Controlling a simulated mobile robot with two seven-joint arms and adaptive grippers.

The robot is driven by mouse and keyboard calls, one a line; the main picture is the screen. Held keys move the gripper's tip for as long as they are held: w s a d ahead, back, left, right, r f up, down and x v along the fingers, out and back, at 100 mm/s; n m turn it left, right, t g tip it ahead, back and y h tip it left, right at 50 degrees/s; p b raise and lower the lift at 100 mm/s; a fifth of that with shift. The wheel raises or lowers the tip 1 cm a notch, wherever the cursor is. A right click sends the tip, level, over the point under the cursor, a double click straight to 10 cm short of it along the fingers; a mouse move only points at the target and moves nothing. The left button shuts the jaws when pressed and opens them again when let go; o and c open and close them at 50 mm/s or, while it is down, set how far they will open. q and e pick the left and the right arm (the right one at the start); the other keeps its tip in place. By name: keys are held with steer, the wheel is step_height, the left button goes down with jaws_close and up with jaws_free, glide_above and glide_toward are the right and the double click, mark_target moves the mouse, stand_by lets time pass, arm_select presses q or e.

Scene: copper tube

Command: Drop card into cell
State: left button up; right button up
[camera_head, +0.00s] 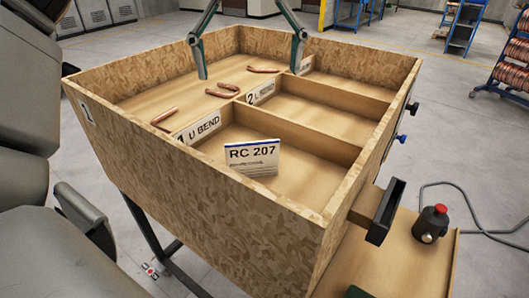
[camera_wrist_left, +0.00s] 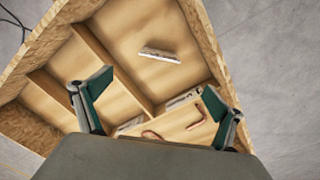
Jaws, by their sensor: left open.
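The white card marked RC 207 (camera_head: 251,158) is within the near cell (camera_head: 300,172) of the wooden box, apart from any gripper. It stands steeply; I cannot tell whether its lower edge touches the cell floor. In the left wrist view the card (camera_wrist_left: 160,54) shows almost edge-on, as a thin white strip. My left gripper (camera_head: 249,74) is open and empty, above the far part of the box. Its spread fingers also show in the left wrist view (camera_wrist_left: 157,95), with the card beyond them. My right gripper is not in view.
The box has high chipboard walls (camera_head: 190,185) and low dividers. Several bent copper tubes (camera_head: 222,93) lie in the long left compartment, beside numbered labels such as U BEND (camera_head: 198,131). The middle cell (camera_head: 318,118) looks empty. A red-topped black device (camera_head: 431,223) stands at right.

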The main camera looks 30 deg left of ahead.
arm_select(q)
step_height(320, 180, up, 6)
stand_by(0.7)
